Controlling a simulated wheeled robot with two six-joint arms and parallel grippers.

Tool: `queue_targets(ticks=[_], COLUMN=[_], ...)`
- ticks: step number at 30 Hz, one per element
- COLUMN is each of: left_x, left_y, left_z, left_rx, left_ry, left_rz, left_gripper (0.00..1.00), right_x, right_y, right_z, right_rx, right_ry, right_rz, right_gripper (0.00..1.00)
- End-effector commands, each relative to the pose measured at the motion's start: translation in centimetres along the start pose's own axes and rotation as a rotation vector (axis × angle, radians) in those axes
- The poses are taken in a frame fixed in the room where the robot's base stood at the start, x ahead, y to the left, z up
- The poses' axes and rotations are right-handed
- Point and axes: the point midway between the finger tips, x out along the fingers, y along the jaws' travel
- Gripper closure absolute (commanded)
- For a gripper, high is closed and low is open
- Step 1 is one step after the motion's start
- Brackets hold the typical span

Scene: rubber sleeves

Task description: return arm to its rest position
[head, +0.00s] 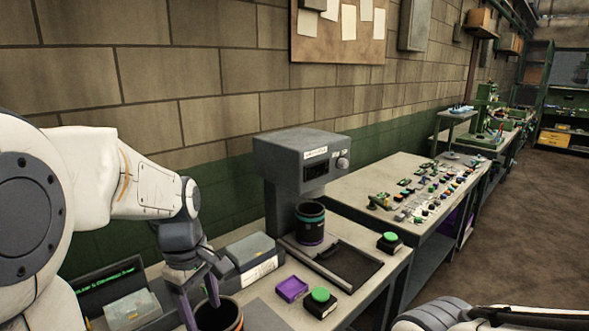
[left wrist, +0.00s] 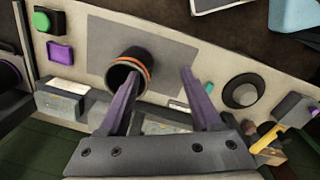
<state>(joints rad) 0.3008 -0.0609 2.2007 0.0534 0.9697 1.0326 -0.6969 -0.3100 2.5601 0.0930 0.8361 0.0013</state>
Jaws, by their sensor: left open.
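A black rubber sleeve with an orange ring (head: 231,319) stands on the bench at the bottom of the head view. It also shows in the left wrist view (left wrist: 128,76), with its open mouth facing the camera. My left gripper (head: 203,304) is above and beside this sleeve. Its purple fingers are spread with nothing between them in the left wrist view (left wrist: 158,73). One finger overlaps the sleeve's mouth in that view; I cannot tell whether it touches. A second dark sleeve with a green ring (head: 310,223) stands in the grey press machine (head: 290,152). My right gripper is out of view.
A purple square dish (head: 291,289) and a green button (head: 320,296) sit right of the orange-ringed sleeve. Another green button (head: 389,241) is near the bench edge. A grey box (head: 250,249) and a dark screen (head: 108,282) stand by the wall. A parts-covered table (head: 352,189) lies beyond.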

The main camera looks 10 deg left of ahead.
Motion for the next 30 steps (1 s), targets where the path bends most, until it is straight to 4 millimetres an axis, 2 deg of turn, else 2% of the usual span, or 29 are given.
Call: queue_targets(ticks=[1, 6, 9, 12, 15, 19, 27, 28, 29, 30], left_x=[0.4, 1.6, 2.3, 3.0, 3.5, 3.8, 4.0, 4.0, 4.0, 4.0], left_y=[0.3, -0.7, -2.6, -4.9, -7.0, -8.7, -9.3, -9.3, -9.3, -9.3], left_z=[3.1, 11.9, 16.3, 19.7, 21.8, 23.2, 23.6, 23.6, 23.6, 23.6], left_rx=[0.186, 0.803, 1.161, 1.482, 1.732, 1.931, 2.001, 2.000, 1.999, 1.999], left_ry=[-0.006, -0.027, -0.040, -0.053, -0.063, -0.070, -0.074, -0.074, -0.074, -0.074], left_rz=[0.001, 0.008, 0.017, 0.026, 0.034, 0.043, 0.045, 0.045, 0.045, 0.045], left_gripper=[0.34, 0.34, 0.34, 0.34, 0.34, 0.34, 0.34, 0.38, 0.49, 0.50], right_x=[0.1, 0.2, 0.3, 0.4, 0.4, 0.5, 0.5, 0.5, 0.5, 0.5], right_y=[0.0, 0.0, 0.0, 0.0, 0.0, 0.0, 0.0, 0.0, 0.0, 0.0], right_z=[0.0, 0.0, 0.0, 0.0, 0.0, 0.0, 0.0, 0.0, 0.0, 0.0], right_rx=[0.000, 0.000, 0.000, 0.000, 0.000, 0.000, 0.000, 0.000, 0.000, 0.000], right_ry=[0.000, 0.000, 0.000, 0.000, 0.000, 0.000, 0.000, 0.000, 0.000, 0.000], right_rz=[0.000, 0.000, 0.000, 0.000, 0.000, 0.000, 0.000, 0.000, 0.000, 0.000], right_gripper=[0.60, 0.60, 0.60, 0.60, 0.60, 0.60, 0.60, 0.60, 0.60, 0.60])
